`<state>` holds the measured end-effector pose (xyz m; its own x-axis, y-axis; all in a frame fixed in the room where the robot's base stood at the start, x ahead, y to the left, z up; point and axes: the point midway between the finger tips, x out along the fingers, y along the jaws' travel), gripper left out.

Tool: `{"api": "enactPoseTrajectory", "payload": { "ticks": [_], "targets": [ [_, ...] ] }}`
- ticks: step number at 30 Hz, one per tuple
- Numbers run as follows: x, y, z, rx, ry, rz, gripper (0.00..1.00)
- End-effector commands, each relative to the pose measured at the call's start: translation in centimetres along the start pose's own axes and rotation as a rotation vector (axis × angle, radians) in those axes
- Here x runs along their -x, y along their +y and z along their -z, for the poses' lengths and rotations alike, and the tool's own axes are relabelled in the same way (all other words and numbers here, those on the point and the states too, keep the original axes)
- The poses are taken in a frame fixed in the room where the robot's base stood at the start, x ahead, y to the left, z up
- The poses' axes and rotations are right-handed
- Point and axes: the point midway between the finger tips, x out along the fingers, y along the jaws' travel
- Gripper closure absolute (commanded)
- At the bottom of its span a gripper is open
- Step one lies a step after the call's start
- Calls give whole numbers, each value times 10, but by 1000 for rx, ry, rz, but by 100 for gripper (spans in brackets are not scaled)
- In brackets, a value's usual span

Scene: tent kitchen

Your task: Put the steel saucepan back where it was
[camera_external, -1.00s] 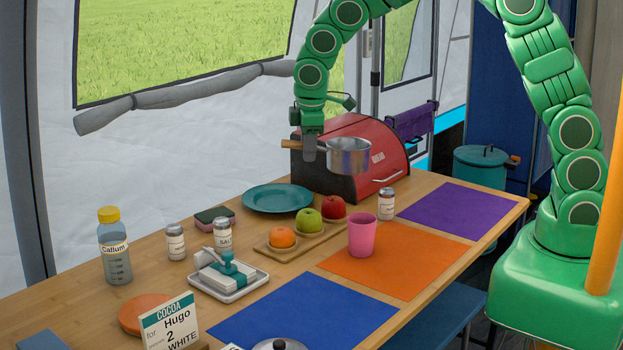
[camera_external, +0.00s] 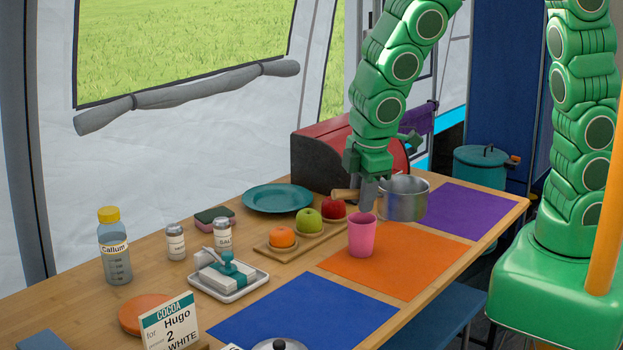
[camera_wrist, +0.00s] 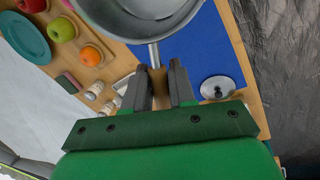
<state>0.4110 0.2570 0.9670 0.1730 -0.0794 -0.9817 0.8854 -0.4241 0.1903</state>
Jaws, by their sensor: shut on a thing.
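The steel saucepan (camera_external: 405,203) is in my gripper (camera_external: 368,192), which is shut on its wooden handle (camera_external: 346,195). In the external view the pan looks upright, in front of the purple mat (camera_external: 462,213) and near the far edge of the orange mat (camera_external: 395,262). I cannot tell how high its base is above the table. In the wrist view the pan (camera_wrist: 145,25) fills the top, and its handle runs back between the fingers (camera_wrist: 158,82). A lid with a dark knob (camera_external: 278,345) lies at the near edge; it also shows in the wrist view (camera_wrist: 217,87).
A pink cup (camera_external: 362,236) stands close to the pan's left, on the orange mat. A fruit board (camera_external: 275,247) and teal plate (camera_external: 277,198) lie farther left. A red bread bin (camera_external: 320,140) is behind. The blue mat (camera_external: 305,312) is clear in its middle.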

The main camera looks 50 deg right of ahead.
Motion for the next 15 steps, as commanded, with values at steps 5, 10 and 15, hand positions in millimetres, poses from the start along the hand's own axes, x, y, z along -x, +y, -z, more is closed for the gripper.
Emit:
{"api": "enactPoseTrajectory", "payload": {
  "ticks": [5,10,15],
  "targets": [
    [2,-20,-11,15,-1,-6,100],
    [3,-33,-20,23,-4,-10,100],
    [-11,-36,-21,23,-6,-10,100]
  ]
}}
